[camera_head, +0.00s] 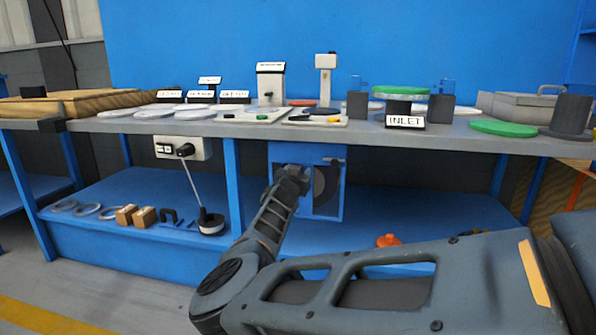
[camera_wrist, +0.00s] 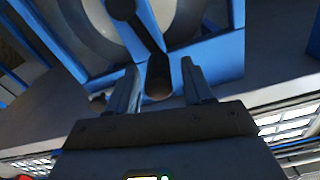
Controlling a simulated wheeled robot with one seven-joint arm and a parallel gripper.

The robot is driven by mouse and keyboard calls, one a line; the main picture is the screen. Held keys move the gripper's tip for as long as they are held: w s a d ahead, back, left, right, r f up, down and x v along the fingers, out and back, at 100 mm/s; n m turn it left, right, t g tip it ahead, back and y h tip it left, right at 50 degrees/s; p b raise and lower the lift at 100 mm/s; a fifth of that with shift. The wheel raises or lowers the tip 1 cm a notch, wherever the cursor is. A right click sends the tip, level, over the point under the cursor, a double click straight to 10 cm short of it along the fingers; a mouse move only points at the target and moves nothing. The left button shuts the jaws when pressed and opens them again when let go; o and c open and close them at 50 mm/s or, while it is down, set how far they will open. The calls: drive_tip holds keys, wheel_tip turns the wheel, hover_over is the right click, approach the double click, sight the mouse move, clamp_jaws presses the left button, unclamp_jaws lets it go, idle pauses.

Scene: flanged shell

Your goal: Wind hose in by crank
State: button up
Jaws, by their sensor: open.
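The hose reel is a dark round disc (camera_head: 327,184) in a blue frame (camera_head: 337,212) under the bench top. In the wrist view, its pale grey disc (camera_wrist: 92,35) fills the top, partly cut off. A dark crank arm (camera_wrist: 145,28) runs from the hub down to a crank handle (camera_wrist: 159,78). My gripper (camera_wrist: 159,66) is open, with the handle between its two fingers and a gap visible on each side. In the head view, my gripper (camera_head: 293,178) is at the reel's left side and hides the handle. I cannot make out the hose.
The bench top (camera_head: 235,128) above holds several lids, blocks and a label reading INLET (camera_head: 405,121). A blue leg (camera_head: 232,180) stands left of the reel. The lower shelf (camera_head: 110,225) carries rings, blocks and a round base with a rod (camera_head: 210,222). An orange part (camera_head: 388,241) lies right.

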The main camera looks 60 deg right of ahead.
drive_tip(key=p+v, duration=0.2)
drive_tip(key=v, duration=0.5)
drive_tip(key=shift+r, duration=0.1)
idle(0.4)
